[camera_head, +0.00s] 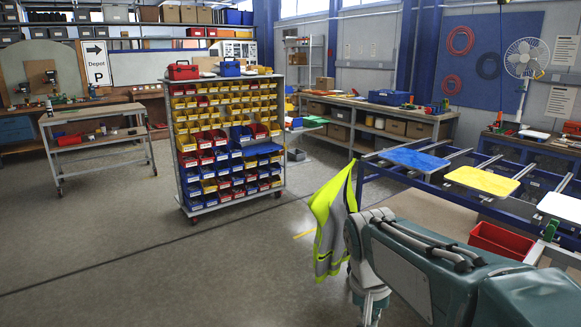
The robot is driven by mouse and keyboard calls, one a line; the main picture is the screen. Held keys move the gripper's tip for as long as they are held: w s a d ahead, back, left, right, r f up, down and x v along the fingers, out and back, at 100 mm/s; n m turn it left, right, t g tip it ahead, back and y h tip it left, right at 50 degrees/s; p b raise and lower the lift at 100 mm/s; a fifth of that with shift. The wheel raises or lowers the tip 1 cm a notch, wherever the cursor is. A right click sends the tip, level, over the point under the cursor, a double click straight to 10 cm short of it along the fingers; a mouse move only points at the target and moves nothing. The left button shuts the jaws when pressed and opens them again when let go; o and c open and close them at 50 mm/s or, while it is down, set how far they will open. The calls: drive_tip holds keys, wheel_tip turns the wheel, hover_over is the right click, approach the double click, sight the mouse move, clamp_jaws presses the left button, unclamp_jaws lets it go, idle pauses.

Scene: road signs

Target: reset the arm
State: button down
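My arm reaches in from the lower right, teal and grey with dark cables along it. Its far end bends down to a silver-grey part that looks like my gripper (370,303), close to the bottom edge of the view. The fingers are not clear, so I cannot tell whether it is open or shut. I see nothing held in it. A yellow and grey high-visibility vest (331,222) hangs just left of and behind the arm's bend; whether they touch is unclear.
A blue-framed rack (372,178) at right carries a blue sign plate (414,159), a yellow one (482,181) and a white one (560,206). A red bin (500,240) sits below. A bin trolley (226,140) stands mid-room.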

drive_tip(key=s+d+n+t+y, duration=0.1)
drive_tip(key=s+n+t, duration=0.2)
drive_tip(key=s, duration=1.1)
drive_tip(key=shift+d+r+t, duration=0.15)
drive_tip(key=shift+r+t, duration=0.2)
drive_tip(key=shift+t, duration=0.55)
